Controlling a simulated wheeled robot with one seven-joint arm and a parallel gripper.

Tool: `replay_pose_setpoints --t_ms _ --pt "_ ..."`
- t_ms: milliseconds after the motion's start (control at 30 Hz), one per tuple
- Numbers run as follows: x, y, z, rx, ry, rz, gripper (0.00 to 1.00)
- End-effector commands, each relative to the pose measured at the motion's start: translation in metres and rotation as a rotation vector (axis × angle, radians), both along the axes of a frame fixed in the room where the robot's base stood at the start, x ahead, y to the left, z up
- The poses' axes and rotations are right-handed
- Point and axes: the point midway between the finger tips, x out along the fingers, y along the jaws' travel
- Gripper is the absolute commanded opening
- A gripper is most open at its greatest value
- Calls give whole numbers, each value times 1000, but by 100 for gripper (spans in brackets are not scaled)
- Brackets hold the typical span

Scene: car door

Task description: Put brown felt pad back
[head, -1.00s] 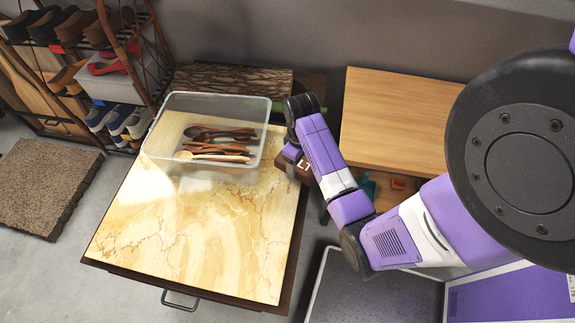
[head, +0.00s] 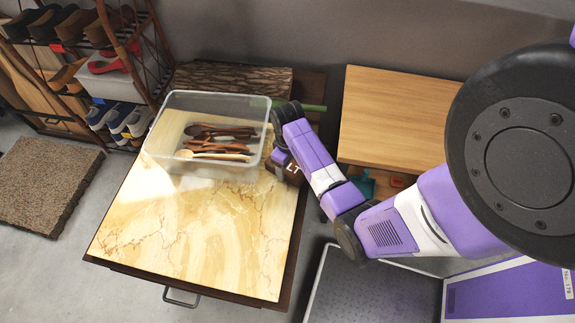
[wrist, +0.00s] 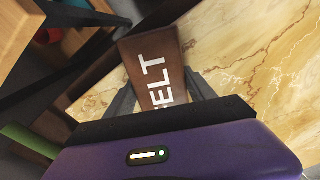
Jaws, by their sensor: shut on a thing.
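The brown felt pad (head: 292,173) is a small dark brown block with white lettering. In the wrist view the pad (wrist: 150,52) sits between the two dark fingers of my gripper (wrist: 162,88), which is shut on it. The letters "ELT" show, and the near end is hidden by the gripper. In the head view my gripper (head: 282,164) is at the right edge of the marble-topped table (head: 200,230), just right of the clear bin. I cannot tell whether the pad touches the tabletop.
The clear bin (head: 160,140) holds several wooden spoons (head: 215,145) at the table's back. A light wooden table (head: 395,120) stands to the right, with a teal item (head: 365,187) below it. A shoe rack (head: 100,80) is at left. The marble top's front is clear.

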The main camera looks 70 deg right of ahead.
Motion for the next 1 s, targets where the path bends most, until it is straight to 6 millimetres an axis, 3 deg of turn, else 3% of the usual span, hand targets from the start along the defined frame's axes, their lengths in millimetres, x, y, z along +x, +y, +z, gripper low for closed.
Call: replay_pose_setpoints --t_ms 33,100,133,567,1000 --pt "0 0 0 0 0 0 69" --pt "0 0 0 0 0 0 83" --pt "0 0 0 0 0 0 85" --pt "1 0 9 -1 -2 1 85" --pt "1 -1 92 -3 -2 0 85"
